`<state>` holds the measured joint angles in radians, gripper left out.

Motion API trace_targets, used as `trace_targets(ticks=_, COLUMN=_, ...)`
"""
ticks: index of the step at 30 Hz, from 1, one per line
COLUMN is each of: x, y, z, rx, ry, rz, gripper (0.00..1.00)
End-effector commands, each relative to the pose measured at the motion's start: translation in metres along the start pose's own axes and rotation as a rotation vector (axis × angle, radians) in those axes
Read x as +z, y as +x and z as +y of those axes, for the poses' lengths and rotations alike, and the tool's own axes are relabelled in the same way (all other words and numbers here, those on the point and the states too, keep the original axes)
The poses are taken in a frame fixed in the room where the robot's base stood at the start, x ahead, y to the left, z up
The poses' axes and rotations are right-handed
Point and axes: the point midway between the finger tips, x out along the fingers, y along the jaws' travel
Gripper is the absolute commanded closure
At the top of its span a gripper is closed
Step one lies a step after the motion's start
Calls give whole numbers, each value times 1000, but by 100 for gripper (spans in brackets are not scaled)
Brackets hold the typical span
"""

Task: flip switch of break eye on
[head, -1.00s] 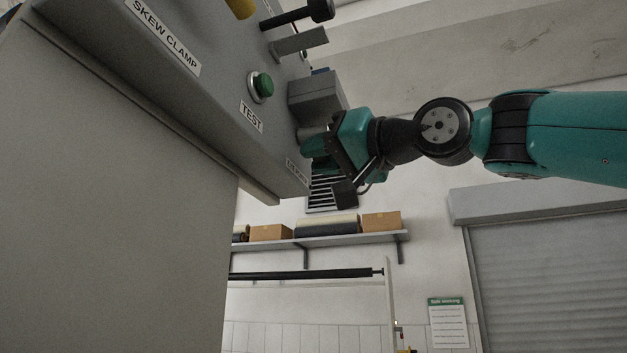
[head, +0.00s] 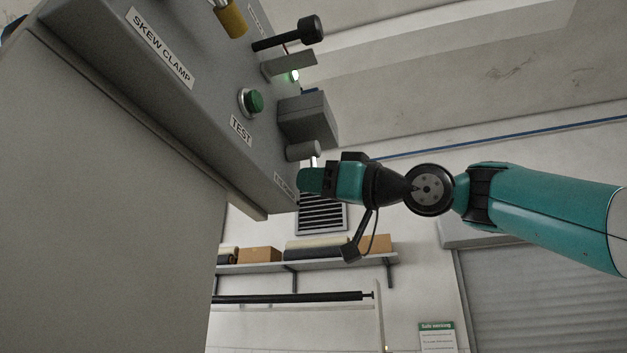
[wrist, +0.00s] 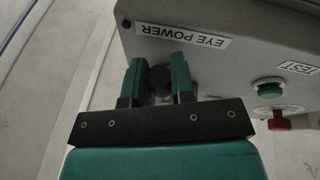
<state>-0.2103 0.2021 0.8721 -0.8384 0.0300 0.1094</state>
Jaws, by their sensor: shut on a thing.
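The EYE POWER label (wrist: 182,34) is upside down in the wrist view, on the edge of the grey panel (wrist: 225,75). Just below it, a dark round switch knob (wrist: 158,80) sits between the two green fingers of my gripper (wrist: 157,68), which is shut on it. In the head view my gripper (head: 305,180) is at the panel's lower right corner, beside the small EYE POWER label (head: 284,184). The fingers hide the switch there. Which way the switch is set cannot be told.
A green button (head: 251,102) by the TEST label (head: 241,130), a grey box (head: 307,120), a grey cylinder (head: 303,150) and a black-knobbed lever (head: 290,36) stick out of the panel above my gripper. Free space lies right of the panel.

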Motion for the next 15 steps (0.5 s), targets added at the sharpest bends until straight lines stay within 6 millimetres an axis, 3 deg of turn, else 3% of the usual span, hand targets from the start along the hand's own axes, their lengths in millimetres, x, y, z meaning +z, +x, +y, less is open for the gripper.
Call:
trace_targets(ticks=14, x=-1, y=0, z=2, rx=-2, ry=-17, rz=4, gripper=100)
trace_targets(ticks=15, x=-1, y=0, z=2, rx=-2, ry=-17, rz=4, gripper=72)
